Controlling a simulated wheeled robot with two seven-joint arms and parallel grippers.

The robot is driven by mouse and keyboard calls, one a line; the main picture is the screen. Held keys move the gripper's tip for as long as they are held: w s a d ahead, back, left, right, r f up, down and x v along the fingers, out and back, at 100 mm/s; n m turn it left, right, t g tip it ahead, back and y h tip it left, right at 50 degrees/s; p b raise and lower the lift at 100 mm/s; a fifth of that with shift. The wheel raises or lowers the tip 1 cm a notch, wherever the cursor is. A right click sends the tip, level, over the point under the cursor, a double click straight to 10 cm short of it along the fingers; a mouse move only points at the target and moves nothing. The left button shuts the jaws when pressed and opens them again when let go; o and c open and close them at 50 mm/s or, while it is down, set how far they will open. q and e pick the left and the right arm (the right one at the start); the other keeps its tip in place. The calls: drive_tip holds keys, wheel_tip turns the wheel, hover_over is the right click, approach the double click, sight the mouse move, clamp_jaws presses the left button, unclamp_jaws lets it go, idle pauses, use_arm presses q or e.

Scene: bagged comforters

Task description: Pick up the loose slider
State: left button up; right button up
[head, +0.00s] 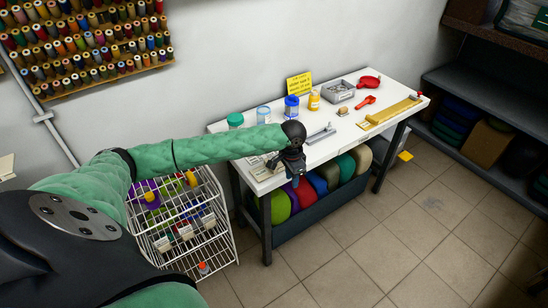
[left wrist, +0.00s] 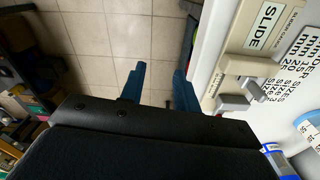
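My left gripper (head: 295,178) is at the near left edge of the white table, fingers pointing down. In the left wrist view its two blue fingers (left wrist: 157,85) stand apart with only floor tiles between them. Right of the fingers, a tan block labelled "SLIDE" (left wrist: 262,28) and a small grey piece (left wrist: 236,102) lie by the table edge, next to printed size text. I cannot tell whether the grey piece is the loose slider. A grey metal tool (head: 321,135) and a small tan item (head: 343,112) lie farther along the table. My right gripper is not in view.
The white table (head: 352,141) also holds jars (head: 292,107), a grey tray (head: 340,91), red tools (head: 369,82) and a yellow rail (head: 392,112). A bin of coloured rolls (head: 297,228) sits beneath. A wire cart (head: 180,225) stands left; dark shelves (head: 490,105) stand right. Open floor lies in front.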

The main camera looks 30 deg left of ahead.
use_arm(q)
drive_tip(key=w+a+r+p, duration=0.1)
drive_tip(key=a+r, duration=0.1)
drive_tip(key=a, duration=0.1)
drive_tip(key=w+a+r+n, duration=0.1)
drive_tip(key=w+a+r, duration=0.1)
drive_tip(key=a, duration=0.2)
drive_tip(key=w+a+r+n+p, duration=0.1)
drive_tip(key=a+r, duration=0.1)
drive_tip(key=a, duration=0.2)
drive_tip(key=shift+w+r+y+p, duration=0.2)
drive_tip(key=shift+y+p, duration=0.1)
drive_tip(key=shift+p, duration=0.05)
drive_tip(key=f+p, duration=0.2)
drive_tip(key=f, duration=0.1)
drive_tip(key=f+p, duration=0.1)
drive_tip(key=shift+w+d+f, duration=0.15)
drive_tip(key=shift+w, duration=0.1)
drive_tip(key=shift+f, duration=0.5)
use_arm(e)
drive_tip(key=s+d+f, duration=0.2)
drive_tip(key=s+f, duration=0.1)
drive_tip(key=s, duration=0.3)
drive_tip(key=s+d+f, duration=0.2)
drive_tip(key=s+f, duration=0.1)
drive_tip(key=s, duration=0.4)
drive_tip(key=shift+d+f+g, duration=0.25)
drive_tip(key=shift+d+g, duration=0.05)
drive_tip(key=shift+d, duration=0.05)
